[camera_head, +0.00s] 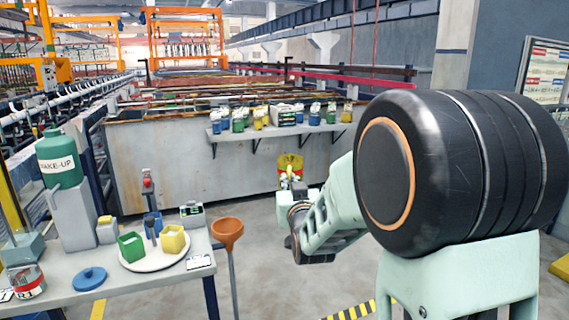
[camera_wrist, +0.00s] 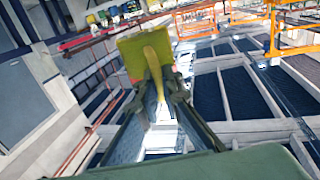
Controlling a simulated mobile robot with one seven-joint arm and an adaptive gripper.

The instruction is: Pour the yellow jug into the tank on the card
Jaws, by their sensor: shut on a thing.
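The yellow jug (camera_head: 290,162) is held at the end of my outstretched arm, in front of the grey tank wall in the head view. In the wrist view the jug (camera_wrist: 131,62) shows with its handle toward the camera. My gripper (camera_head: 291,184) is shut on the handle; its fingers also show in the wrist view (camera_wrist: 161,92). The jug's contents are hidden. A small white card (camera_head: 200,262) lies on the left table, its marks too small to read. A long grey tank (camera_head: 155,160) stands beyond, and open tanks (camera_wrist: 228,84) show in the wrist view.
The left table (camera_head: 130,294) holds a green MAKE-UP bottle (camera_head: 60,158), a plate (camera_head: 155,262) with green and yellow cups, and a blue lid (camera_head: 90,279). An orange funnel (camera_head: 228,234) stands beside it. A wall shelf (camera_head: 280,131) carries several small coloured jugs.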

